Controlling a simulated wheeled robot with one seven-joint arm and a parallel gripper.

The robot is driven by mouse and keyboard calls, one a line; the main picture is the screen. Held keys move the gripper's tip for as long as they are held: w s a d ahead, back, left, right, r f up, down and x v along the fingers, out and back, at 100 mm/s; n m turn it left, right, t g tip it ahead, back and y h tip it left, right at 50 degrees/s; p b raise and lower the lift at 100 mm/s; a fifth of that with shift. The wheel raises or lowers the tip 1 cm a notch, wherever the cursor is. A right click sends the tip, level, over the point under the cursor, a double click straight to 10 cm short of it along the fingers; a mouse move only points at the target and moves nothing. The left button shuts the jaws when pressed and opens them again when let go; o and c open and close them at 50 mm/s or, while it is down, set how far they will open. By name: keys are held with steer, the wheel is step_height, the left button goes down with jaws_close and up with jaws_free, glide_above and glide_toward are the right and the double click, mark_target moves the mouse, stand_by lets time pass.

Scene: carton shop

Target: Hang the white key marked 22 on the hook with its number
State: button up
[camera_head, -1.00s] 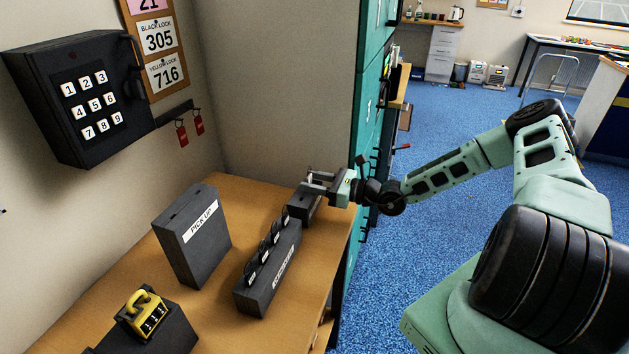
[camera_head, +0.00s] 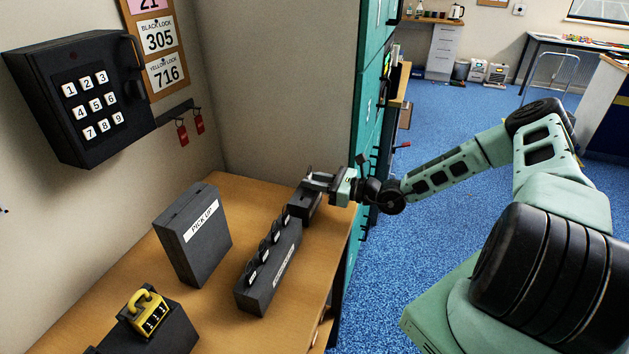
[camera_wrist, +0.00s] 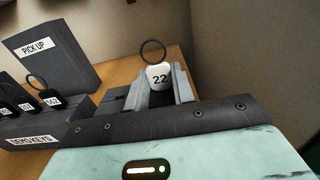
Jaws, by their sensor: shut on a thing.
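The white key (camera_wrist: 159,78) marked 22 shows in the wrist view, with a dark ring standing above it. My gripper (camera_wrist: 163,88) is shut on the key, its two grey fingers on either side of it. In the head view my gripper (camera_head: 316,183) is low over the far end of the wooden bench, at a small dark block (camera_head: 304,205). The key is too small to tell there. I cannot read a number 22 on any hook.
A dark rack (camera_head: 262,285) with several black keys stands left of my gripper. A PICK UP box (camera_head: 190,240) is behind it. A yellow padlock (camera_head: 146,311) sits on a dark block in front. The teal cabinet (camera_head: 372,90) rises close by on the right.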

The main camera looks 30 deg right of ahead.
steer(key=shift+s+d+r+p, duration=0.1)
steer(key=shift+s+r+p, duration=0.1)
steer(key=shift+r+p, duration=1.35)
steer(key=shift+f, duration=0.1)
steer(key=p+v, duration=0.1)
steer(key=v, duration=0.7)
steer(key=shift+d, duration=0.15)
stand_by(0.6)
steer(key=shift+s, duration=0.2)
stand_by(1.0)
